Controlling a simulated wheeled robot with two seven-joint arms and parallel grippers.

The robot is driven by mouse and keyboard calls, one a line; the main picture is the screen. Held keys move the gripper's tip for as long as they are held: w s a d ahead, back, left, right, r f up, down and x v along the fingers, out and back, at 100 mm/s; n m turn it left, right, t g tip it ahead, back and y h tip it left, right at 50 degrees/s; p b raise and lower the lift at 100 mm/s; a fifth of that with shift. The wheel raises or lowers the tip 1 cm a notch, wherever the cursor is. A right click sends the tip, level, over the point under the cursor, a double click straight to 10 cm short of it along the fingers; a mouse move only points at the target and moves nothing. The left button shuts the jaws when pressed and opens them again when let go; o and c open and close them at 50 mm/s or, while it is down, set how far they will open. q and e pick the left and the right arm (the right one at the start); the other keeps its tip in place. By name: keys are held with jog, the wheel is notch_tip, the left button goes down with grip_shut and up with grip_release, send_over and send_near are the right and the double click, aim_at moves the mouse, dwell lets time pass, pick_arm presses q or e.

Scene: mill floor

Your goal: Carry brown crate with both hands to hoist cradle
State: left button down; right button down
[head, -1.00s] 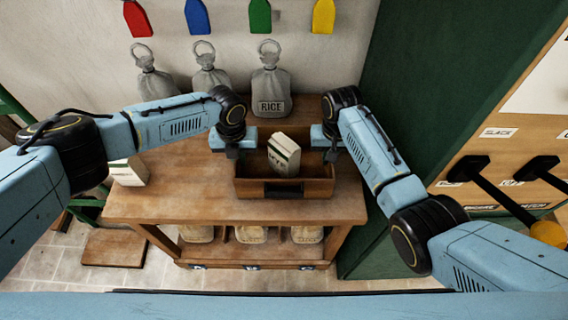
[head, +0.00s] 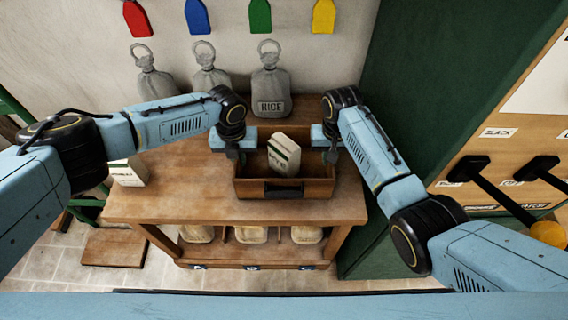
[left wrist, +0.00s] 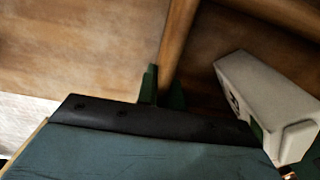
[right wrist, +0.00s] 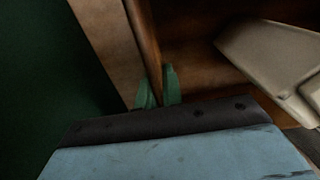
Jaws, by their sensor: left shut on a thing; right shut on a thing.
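The brown crate (head: 310,187) sits on the wooden workbench, with a dark handle on its front. A white and green carton (head: 284,154) leans inside it; the carton also shows in the left wrist view (left wrist: 265,95) and the right wrist view (right wrist: 275,60). My left gripper (head: 235,155) is shut on the crate's left wall, its green fingertips on both sides of the wall in the left wrist view (left wrist: 163,85). My right gripper (head: 331,154) is shut on the crate's right wall, which shows between its fingertips in the right wrist view (right wrist: 157,85). No hoist cradle is recognisable.
The workbench (head: 160,206) is bare left of the crate, with another carton (head: 128,171) at its left end. Grey sacks (head: 270,85) stand behind. A green panel (head: 420,90) rises close on the right, beside a board with black levers (head: 468,168).

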pick_arm(q)
jog(key=shift+w+r, duration=0.1)
jog(key=shift+r, duration=0.05)
pick_arm(e)
jog(key=shift+w+r, duration=0.1)
jog(key=shift+r, duration=0.05)
